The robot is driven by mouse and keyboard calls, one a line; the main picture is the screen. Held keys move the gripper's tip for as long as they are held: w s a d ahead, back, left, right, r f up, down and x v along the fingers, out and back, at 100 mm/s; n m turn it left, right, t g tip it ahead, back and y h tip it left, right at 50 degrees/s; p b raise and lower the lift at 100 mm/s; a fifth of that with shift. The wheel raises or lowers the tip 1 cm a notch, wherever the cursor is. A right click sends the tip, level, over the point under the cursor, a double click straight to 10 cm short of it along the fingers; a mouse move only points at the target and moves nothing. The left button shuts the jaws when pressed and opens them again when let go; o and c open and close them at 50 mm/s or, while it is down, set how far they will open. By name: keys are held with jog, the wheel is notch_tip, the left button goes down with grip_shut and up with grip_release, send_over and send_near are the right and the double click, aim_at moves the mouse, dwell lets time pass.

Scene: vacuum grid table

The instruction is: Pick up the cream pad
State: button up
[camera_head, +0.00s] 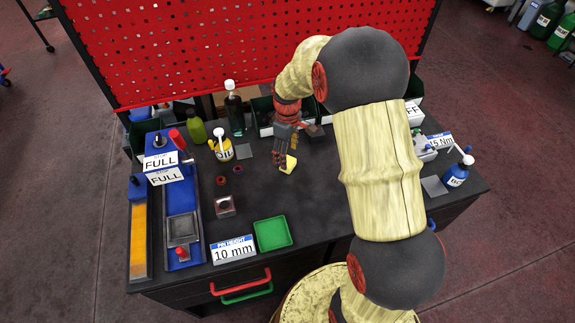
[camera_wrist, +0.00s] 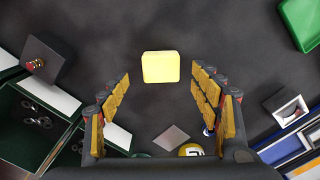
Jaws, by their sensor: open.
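The cream pad (camera_head: 289,165) is a small, pale yellow block lying on the dark tabletop near the middle of the table. In the wrist view the cream pad (camera_wrist: 160,67) lies ahead of my fingers, roughly centred between them and just beyond their tips. My gripper (camera_wrist: 160,85) is open, with one finger row on each side and nothing between them. In the head view my gripper (camera_head: 282,160) points down beside the pad and partly hides it. I cannot tell the exact height of the fingertips above the table.
A green tray (camera_head: 272,234) and a "10 mm" sign (camera_head: 233,249) are near the front edge. A yellow can (camera_head: 222,150) and a dark bottle (camera_head: 235,112) stand left of my gripper. A red pegboard (camera_head: 240,45) rises behind. A dark block (camera_wrist: 44,62) lies left in the wrist view.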

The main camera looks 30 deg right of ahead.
aim_at(291, 162)
notch_tip(291, 162, down, 5)
jog(key=shift+s+r+b, duration=0.1)
jog(key=shift+s+b, duration=0.05)
jog(key=shift+b, duration=0.5)
jog(key=shift+c, duration=0.5)
jog(key=c, duration=1.1)
jog(key=shift+c, duration=0.2)
jog(key=shift+r, duration=0.1)
